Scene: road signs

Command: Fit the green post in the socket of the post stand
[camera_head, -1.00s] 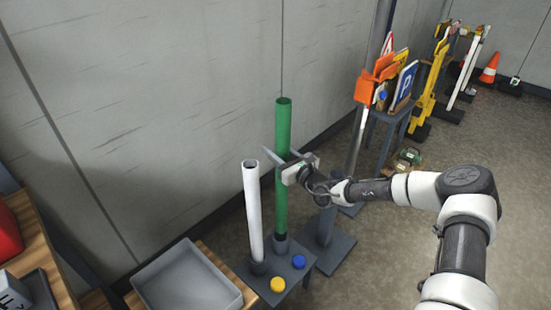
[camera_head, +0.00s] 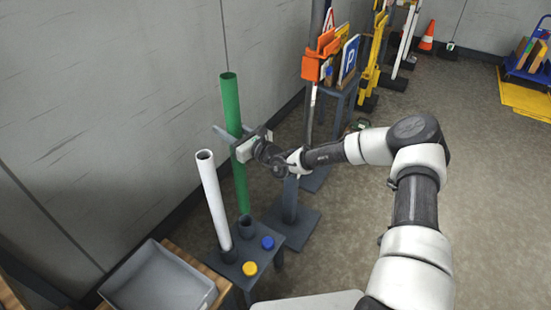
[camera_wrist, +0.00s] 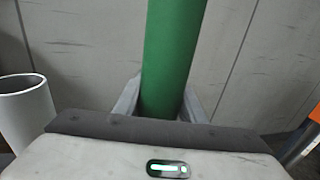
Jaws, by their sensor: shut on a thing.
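The long green post (camera_head: 232,108) stands nearly upright between the fingers of my gripper (camera_head: 236,134), which is shut on its upper part. In the wrist view, the post (camera_wrist: 172,60) rises between the two fingers. Its lower end is just above or behind a short dark holder (camera_head: 247,224) on a low grey rack, and the holder's dark opening shows. The post stand (camera_head: 289,202), a dark upright tube on a square floor plate, is right of the post and apart from it. The top of its socket is largely hidden behind my arm.
A white post (camera_head: 213,198) stands in another holder of the rack (camera_head: 292,232), close left of the green one. Yellow (camera_head: 249,268) and blue (camera_head: 267,243) caps lie on the rack. A grey tray (camera_head: 160,282) is left.

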